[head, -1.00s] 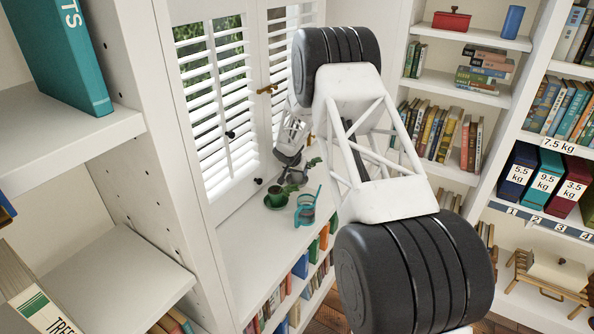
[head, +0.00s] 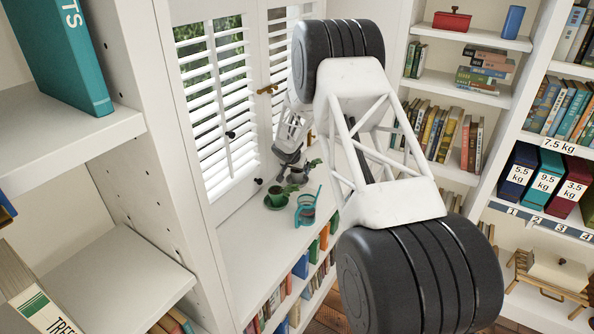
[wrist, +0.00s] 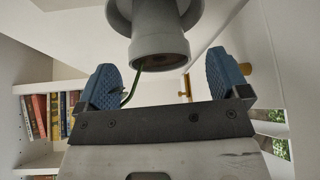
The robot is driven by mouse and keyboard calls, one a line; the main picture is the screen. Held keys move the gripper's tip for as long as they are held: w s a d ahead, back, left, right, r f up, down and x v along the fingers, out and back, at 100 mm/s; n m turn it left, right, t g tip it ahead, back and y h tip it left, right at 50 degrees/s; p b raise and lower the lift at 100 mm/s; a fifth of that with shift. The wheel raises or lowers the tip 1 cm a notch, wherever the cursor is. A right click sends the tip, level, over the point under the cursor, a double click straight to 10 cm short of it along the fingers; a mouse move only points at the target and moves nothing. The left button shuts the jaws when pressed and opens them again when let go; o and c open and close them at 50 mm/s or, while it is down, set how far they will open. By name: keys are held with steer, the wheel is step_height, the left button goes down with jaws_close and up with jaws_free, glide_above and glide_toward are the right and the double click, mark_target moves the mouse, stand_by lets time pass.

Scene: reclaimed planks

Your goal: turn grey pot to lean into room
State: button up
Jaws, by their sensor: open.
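The grey pot (wrist: 160,45) is large at the top middle of the wrist view, with a wide collar and a narrower round end facing my gripper. A green stem (wrist: 131,88) hangs beside it. My gripper (wrist: 165,80) is open, with one blue-padded finger on each side of the pot's near end.
The shutters (head: 215,100) with a brass latch are just behind. Bookshelves stand right and left. The sill's near part is clear.

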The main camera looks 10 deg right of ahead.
steer(key=shift+v, duration=2.8)
steer(key=s+r+n+g, duration=0.1)
steer(key=s+r+n, duration=0.2)
steer(key=s+r, duration=2.55)
steer(key=s+a+n+y, duration=0.1)
steer(key=s, duration=1.8)
steer(key=s+a+r+n+g+y, duration=0.1)
steer(key=s+a+n+y, duration=0.1)
steer(key=s, duration=1.8)
steer(key=shift+a+r+n, duration=0.2)
steer(key=shift+a+n, duration=0.1)
